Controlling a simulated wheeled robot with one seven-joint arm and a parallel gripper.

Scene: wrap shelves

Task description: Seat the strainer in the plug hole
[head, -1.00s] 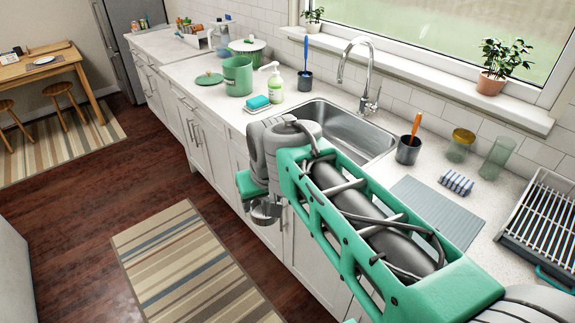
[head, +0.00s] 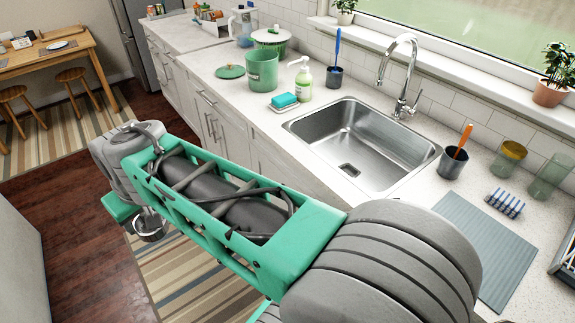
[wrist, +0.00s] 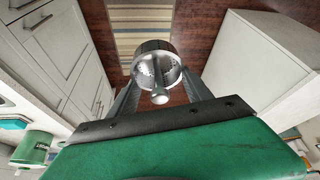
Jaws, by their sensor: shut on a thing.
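The strainer (wrist: 157,66) is a round metal basket with small holes and a centre knob, held between the fingers of my gripper (wrist: 158,95) in the wrist view. In the head view the strainer (head: 149,226) hangs over the floor and rug, left of the counter, and my arm hides most of my gripper. The steel sink (head: 365,140) is set in the counter and is empty. The plug hole (head: 349,170) shows as a dark spot in the sink floor, uncovered. The strainer is well apart from the sink.
A chrome tap (head: 398,75) stands behind the sink. A soap bottle (head: 303,80), a sponge (head: 284,100) on a dish and a green canister (head: 262,70) stand left of it. A dark cup with an orange brush (head: 453,162) and a grey mat (head: 475,245) are to the right.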

